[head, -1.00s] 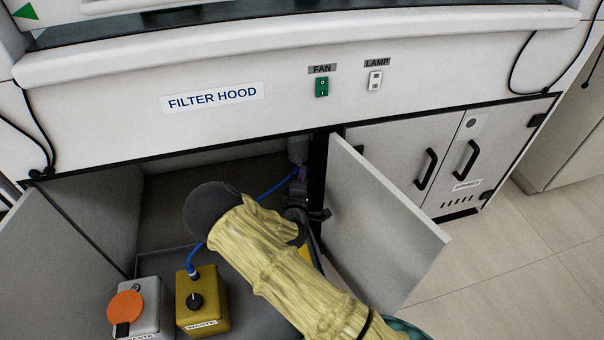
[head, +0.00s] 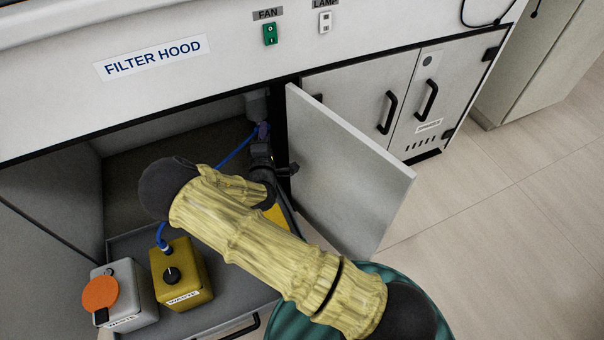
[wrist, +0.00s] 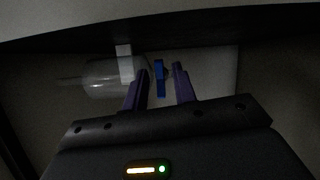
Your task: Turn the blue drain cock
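The blue drain cock (wrist: 160,78) shows in the wrist view as a small upright blue handle beside a clear vessel. My gripper (wrist: 161,80) has its two purple fingers apart, one on each side of the blue handle, with visible gaps. Whether the handle lies fully between the tips in depth I cannot tell. In the head view my gripper (head: 263,131) is inside the open cupboard at its upper right, and the cock cannot be made out there.
An open grey door (head: 345,175) stands right of my arm. A yellow waste can (head: 182,275) and a grey waste can with an orange cap (head: 130,300) stand on a pull-out tray (head: 225,313). A blue tube (head: 235,152) runs across the cupboard.

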